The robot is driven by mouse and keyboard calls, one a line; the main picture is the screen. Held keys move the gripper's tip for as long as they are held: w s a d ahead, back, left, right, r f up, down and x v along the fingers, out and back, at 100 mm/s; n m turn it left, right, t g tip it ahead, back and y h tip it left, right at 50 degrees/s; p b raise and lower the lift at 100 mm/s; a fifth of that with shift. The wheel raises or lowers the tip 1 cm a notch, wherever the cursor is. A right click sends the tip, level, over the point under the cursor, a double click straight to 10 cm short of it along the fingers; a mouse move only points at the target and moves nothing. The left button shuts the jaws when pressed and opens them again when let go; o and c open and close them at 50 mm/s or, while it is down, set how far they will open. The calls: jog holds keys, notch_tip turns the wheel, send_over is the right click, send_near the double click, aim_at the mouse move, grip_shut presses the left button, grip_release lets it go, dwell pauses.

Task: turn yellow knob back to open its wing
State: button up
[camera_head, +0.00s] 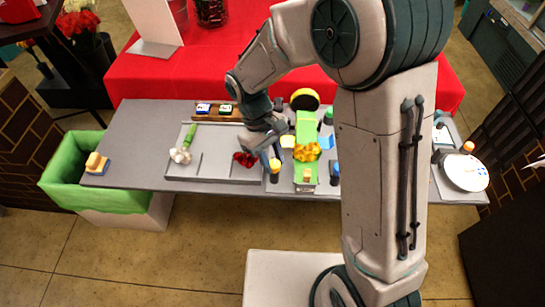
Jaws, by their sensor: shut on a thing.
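The yellow knob (275,163) stands on a dark post near the front edge of the grey table, just left of a green strip (306,127). My gripper (273,157) points down at this knob from above and is shut on it; the fingers are small here and partly hide its top. Yellow flowers (307,152) lie on the green strip. A light blue flap (326,142) lies to the strip's right and a pale flap (288,141) to its left. I cannot tell which flap is the knob's wing.
A blue-topped post (335,169) and a green-topped post (328,117) stand right of the strip. A green-lined bin (75,190) stands left. My arm hides part of the table's right side.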

jog(key=o, duration=1)
jog(key=shift+c, duration=0.2)
jog(key=shift+r, duration=0.1)
jog(key=v, duration=1.3)
jog(key=shift+w+a+r, duration=0.2)
jog(key=shift+r, duration=0.1)
jog(key=s+d+m+t+y, duration=0.1)
jog(key=s+d+m+t, duration=0.2)
jog(key=s+d, duration=0.3)
jog(key=s+d+m+t+y, duration=0.2)
jog(key=s+d+m, duration=0.3)
jog(key=d, duration=1)
jog(key=shift+s+d+r+m+t, duration=0.15)
jog(key=shift+s+m+t, duration=0.25)
jog(key=shift+m+t, duration=0.15)
